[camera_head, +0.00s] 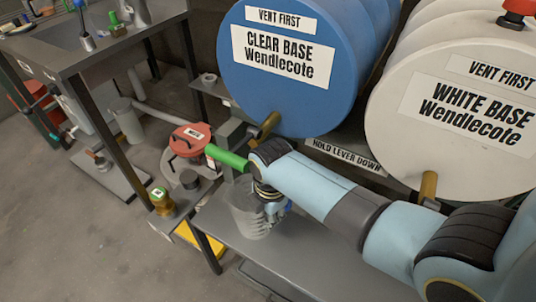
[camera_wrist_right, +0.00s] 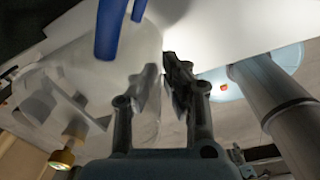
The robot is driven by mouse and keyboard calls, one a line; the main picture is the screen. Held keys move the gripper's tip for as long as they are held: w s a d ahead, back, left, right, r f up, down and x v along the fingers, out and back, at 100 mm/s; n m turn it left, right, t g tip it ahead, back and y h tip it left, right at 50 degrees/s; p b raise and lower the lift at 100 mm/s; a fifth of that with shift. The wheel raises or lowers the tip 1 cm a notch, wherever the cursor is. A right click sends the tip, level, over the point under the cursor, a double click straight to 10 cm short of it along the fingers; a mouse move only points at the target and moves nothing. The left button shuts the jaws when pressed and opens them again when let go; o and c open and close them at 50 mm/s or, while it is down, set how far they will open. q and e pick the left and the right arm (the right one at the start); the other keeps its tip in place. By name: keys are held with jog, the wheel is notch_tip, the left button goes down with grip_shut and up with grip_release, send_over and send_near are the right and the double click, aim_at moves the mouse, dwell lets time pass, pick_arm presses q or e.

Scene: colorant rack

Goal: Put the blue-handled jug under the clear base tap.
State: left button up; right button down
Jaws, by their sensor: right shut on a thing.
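The blue-handled jug (camera_head: 249,215) is a pale, see-through vessel at the metal shelf below the blue drum marked CLEAR BASE (camera_head: 272,98). The drum's brass tap (camera_head: 266,126) is above the jug; my arm hides part of the space between, and I cannot tell whether they line up. The jug (camera_wrist_right: 75,65) and its blue handle (camera_wrist_right: 108,30) fill the upper left of the right wrist view. My right gripper (camera_wrist_right: 160,68) is shut on the jug; the exact contact is unclear. In the head view my arm covers most of that gripper. My left gripper is not in view.
A green bar (camera_head: 226,158) lies beside my right wrist. The white drum marked WHITE BASE (camera_head: 450,125) stands to the right with its own brass tap (camera_head: 428,185). A red-lidded can (camera_head: 189,139) stands left of the jug. The shelf (camera_head: 310,258) is bare to the jug's right.

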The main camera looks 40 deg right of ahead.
jog(key=shift+f, duration=0.1)
jog(key=shift+w, duration=0.1)
jog(key=c, duration=1.9)
grip_release()
jog(key=o, duration=0.4)
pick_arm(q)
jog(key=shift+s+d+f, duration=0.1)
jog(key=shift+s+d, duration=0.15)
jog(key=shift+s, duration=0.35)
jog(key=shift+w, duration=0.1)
